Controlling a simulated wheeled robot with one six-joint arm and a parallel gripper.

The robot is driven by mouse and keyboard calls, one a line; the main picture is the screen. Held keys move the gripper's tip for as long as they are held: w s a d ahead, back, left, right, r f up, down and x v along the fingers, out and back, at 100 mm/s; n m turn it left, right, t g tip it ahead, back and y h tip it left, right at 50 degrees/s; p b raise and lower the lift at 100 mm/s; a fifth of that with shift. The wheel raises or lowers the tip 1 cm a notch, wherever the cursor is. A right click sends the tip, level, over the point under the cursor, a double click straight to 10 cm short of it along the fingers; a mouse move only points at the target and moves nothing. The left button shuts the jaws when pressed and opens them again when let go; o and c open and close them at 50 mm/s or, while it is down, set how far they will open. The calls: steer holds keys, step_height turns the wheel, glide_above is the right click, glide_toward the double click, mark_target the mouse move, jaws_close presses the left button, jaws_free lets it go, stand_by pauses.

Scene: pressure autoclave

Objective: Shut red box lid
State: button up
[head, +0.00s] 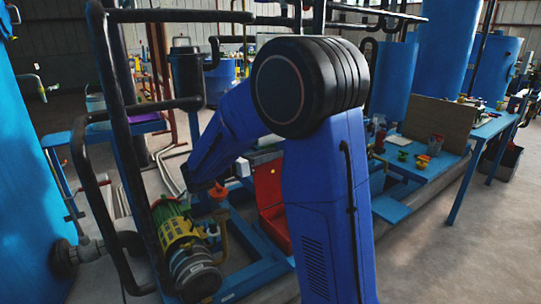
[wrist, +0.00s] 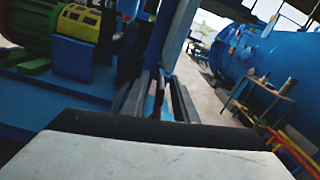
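The red box (head: 268,186) shows in the head view low behind my blue arm, near the blue frame on the floor. The red box cannot be made out in the wrist view. My gripper (wrist: 157,88) shows in the wrist view as two dark fingers with a narrow gap between them. It looks open, with nothing held; a blue post stands beyond it. In the head view my arm bends down to the left of the red box, and the fingers are not clear there.
A green and yellow motor pump (head: 178,240) sits on the blue frame at the left, close to my wrist. Black pipes (head: 128,150) rise beside it. A blue bench (head: 425,168) with small valves stands at the right. Open concrete floor lies at the far right.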

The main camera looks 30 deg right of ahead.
steer(key=shift+c, duration=0.7)
jaws_close()
stand_by(0.8)
